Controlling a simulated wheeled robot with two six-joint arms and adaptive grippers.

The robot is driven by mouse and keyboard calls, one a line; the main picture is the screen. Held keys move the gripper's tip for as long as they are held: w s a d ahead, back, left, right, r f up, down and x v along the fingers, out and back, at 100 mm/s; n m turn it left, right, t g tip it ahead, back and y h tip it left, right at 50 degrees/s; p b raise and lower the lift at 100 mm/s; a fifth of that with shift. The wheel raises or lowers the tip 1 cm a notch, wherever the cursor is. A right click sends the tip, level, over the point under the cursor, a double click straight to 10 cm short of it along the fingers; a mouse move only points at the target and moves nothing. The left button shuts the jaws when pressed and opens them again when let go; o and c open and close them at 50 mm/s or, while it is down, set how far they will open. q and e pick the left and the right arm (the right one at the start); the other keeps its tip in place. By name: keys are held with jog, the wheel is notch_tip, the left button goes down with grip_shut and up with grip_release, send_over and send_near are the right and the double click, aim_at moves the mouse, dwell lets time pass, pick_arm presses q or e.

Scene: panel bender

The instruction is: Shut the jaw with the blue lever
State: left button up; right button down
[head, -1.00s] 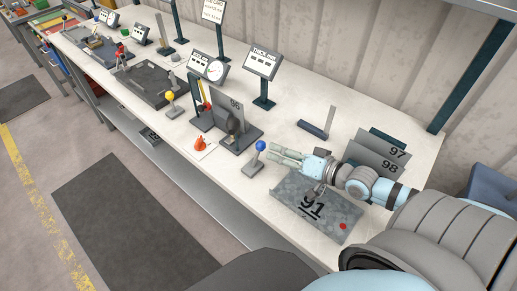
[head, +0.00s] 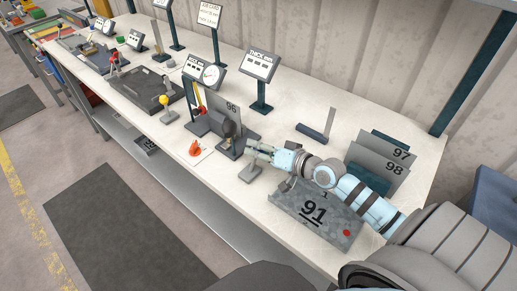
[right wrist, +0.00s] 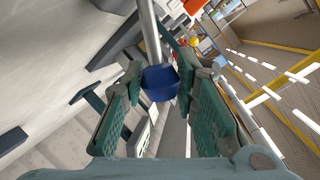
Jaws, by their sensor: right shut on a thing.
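The blue lever's ball knob (right wrist: 160,82) sits between the finger pads of my right gripper in the right wrist view, with its grey rod (right wrist: 149,30) running up from it. In the head view my right gripper (head: 257,152) covers the knob, and the lever's grey base (head: 250,173) shows just below the fingers. The right gripper is shut on the knob. Left of the gripper, a dark fixture (head: 239,151) holds an upright grey plate marked 96 (head: 229,108). The head view does not make clear how far its jaw is open. My left gripper is out of view.
A grey plate marked 91 (head: 318,217) lies under my right forearm near the front edge. Plates 97 (head: 402,154) and 98 (head: 391,170) stand behind the arm. A yellow-knobbed lever (head: 165,105) and an orange-red object (head: 195,148) are further left.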

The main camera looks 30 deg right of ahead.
aim_at(250, 168)
jog(key=shift+a+r+p, duration=0.1)
jog(key=shift+r+p, duration=0.1)
jog(key=shift+p, duration=0.1)
jog(key=a+n+p, duration=0.1)
jog(key=n+h+p, duration=0.1)
jog(key=s+a+r+n+p, duration=0.1)
jog(key=p, duration=0.1)
jog(key=shift+a+t, duration=0.3)
jog(key=shift+a+f+n+h, duration=0.1)
jog(key=shift+a+n+h, duration=0.3)
jog(key=shift+n, duration=0.2)
jog(key=c, duration=1.3)
grip_release()
jog(key=v, duration=0.7)
jog(key=shift+s, duration=0.4)
jog(key=shift+w, duration=0.1)
